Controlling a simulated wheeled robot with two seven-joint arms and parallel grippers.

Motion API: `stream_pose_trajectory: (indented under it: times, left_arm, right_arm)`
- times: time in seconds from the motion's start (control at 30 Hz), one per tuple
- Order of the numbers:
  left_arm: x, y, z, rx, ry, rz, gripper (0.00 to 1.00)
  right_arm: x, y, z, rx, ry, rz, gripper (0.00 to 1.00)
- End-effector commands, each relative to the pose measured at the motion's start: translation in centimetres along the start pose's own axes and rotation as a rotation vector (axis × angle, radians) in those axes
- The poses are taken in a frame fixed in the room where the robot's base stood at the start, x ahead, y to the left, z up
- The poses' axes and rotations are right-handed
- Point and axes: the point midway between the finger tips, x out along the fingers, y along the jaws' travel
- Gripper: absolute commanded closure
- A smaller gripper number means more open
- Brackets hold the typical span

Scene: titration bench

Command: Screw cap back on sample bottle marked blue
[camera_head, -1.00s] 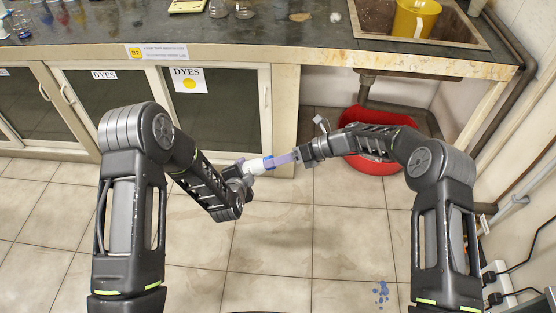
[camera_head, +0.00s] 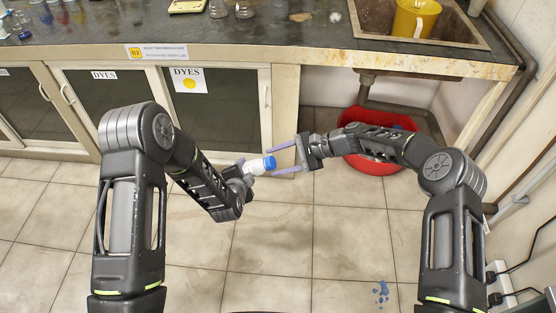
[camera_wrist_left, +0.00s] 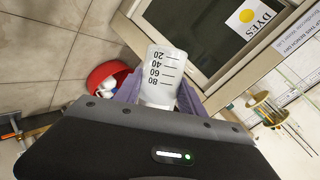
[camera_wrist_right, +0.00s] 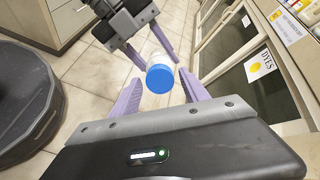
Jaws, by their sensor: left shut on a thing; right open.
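A white sample bottle (camera_head: 254,166) with a blue cap (camera_head: 270,162) is held sideways in the air, cap end toward my right gripper. In the left wrist view the bottle (camera_wrist_left: 160,78) shows its printed scale between the fingers. My left gripper (camera_head: 247,168) is shut on the bottle. The cap (camera_wrist_right: 160,78) faces the right wrist camera and sits on the bottle's end; how tightly, I cannot tell. My right gripper (camera_head: 284,159) is open, its purple fingers on either side just off the cap, not gripping it.
A red basin (camera_head: 372,166) is on the floor behind my right forearm. The floor around the grippers is clear.

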Motion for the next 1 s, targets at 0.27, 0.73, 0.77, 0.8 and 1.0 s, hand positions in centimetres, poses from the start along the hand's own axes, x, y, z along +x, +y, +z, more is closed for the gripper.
stream_pose_trajectory:
  times: [0.27, 0.73, 0.77, 0.8, 1.0]
  left_arm:
    - [0.0, -0.03, -0.02, 0.0, 0.0, -0.001, 1.0]
    - [0.0, -0.03, -0.02, 0.0, 0.0, -0.001, 1.0]
    - [0.0, -0.03, -0.02, 0.0, 0.0, -0.001, 1.0]
    - [0.0, -0.03, -0.02, 0.0, 0.0, -0.001, 1.0]
    - [0.0, -0.03, -0.02, 0.0, 0.0, -0.001, 1.0]
  right_arm:
    - [0.0, 0.0, -0.01, -0.031, 0.001, 0.0, 0.47]
    - [0.08, 0.04, -0.14, -0.029, 0.001, 0.0, 0.57]
    - [0.08, 0.04, -0.14, -0.029, 0.001, 0.0, 0.6]
    - [0.08, 0.04, -0.14, -0.029, 0.001, 0.0, 0.63]
    - [0.08, 0.04, -0.14, -0.028, 0.001, 0.0, 0.79]
